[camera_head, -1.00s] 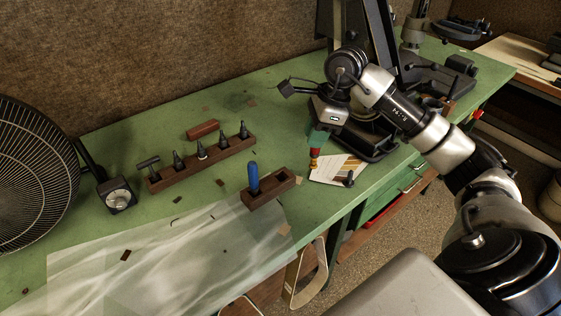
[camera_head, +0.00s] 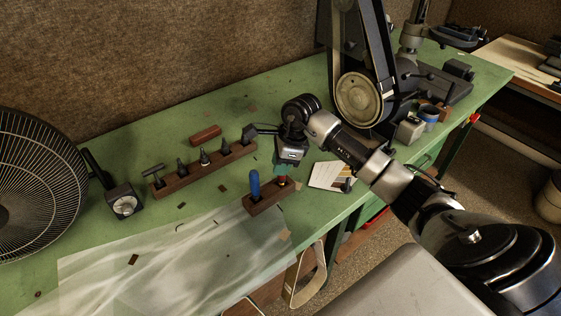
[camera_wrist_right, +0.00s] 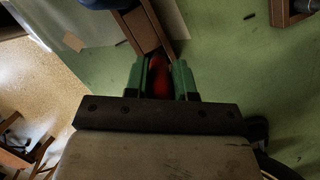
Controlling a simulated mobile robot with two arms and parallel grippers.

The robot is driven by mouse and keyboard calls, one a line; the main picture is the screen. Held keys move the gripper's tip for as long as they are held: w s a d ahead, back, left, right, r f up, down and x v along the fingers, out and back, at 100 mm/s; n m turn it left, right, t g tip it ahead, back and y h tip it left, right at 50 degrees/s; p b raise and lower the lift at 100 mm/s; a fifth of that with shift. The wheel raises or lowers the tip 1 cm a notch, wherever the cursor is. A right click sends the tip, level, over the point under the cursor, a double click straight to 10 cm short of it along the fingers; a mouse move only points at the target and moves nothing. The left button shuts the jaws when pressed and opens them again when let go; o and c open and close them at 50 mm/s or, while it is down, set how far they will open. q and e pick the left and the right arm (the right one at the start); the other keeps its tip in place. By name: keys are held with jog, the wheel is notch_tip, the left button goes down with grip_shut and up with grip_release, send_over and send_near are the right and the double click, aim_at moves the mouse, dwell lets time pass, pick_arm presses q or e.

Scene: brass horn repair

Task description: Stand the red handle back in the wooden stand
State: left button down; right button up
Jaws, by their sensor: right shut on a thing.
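The red handle (camera_head: 282,180) is held between the green fingers of my right gripper (camera_head: 283,168). It is upright, directly over the right end of the small wooden stand (camera_head: 263,202). Its lower end is at the stand's right socket; I cannot tell how deep it sits. A blue handle (camera_head: 254,184) stands upright in the stand's left part. In the right wrist view the red handle (camera_wrist_right: 158,78) shows between the shut fingers (camera_wrist_right: 160,75), with the stand (camera_wrist_right: 147,30) just beyond. My left gripper is not in view.
A longer wooden block (camera_head: 205,168) with several dark tools stands to the left. A brown block (camera_head: 205,134) lies behind it. A card (camera_head: 328,175) lies right of the stand. A translucent sheet (camera_head: 170,265) covers the front bench. A fan (camera_head: 38,185) stands far left.

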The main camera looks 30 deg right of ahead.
jog(key=o, duration=0.9)
jog(key=shift+r, duration=0.1)
jog(key=shift+d+r, duration=0.1)
jog(key=shift+r, duration=0.1)
jog(key=b+v, duration=0.2)
jog(key=v, duration=0.9)
jog(key=shift+r, duration=0.2)
